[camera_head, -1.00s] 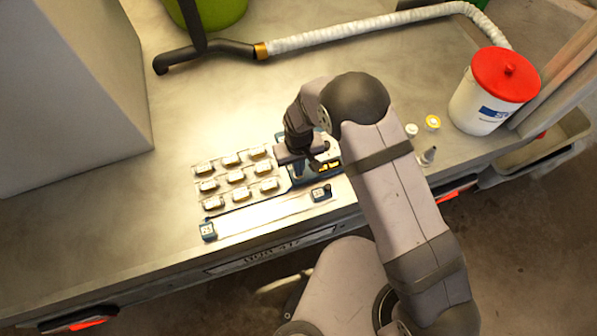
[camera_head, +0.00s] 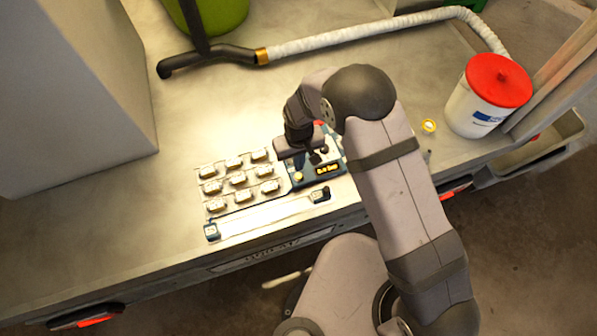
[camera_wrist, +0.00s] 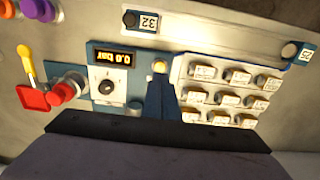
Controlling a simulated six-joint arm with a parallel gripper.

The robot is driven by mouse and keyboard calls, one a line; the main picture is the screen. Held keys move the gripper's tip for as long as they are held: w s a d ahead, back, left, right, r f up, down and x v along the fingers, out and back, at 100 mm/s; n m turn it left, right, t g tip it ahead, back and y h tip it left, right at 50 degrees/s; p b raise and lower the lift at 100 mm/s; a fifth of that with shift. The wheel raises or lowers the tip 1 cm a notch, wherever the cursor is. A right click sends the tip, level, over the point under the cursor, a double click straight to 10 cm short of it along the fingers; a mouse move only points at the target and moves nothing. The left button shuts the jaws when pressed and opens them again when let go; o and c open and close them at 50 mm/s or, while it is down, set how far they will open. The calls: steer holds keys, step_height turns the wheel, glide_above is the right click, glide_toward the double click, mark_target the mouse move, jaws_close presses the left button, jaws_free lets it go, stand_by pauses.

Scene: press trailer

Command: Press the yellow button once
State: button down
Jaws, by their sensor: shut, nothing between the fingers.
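The yellow button (camera_head: 299,177) is small and round, on the blue control panel beside the grid of white switches. It also shows in the wrist view (camera_wrist: 159,66), lit pale yellow. My gripper (camera_head: 299,163) is above the panel, close to the button, with its dark blue fingers shut and empty. In the wrist view the fingertips (camera_wrist: 160,83) appear just below the button in the picture. I cannot tell whether they touch it. The panel display (camera_wrist: 113,57) reads 0.0 bar.
White switches (camera_wrist: 231,77) stand in rows beside the button. A red-lidded bucket (camera_head: 489,95) stands at the right.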

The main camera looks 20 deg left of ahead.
step_height(320, 180, up, 5)
steer(key=p, duration=0.3)
stand_by(0.8)
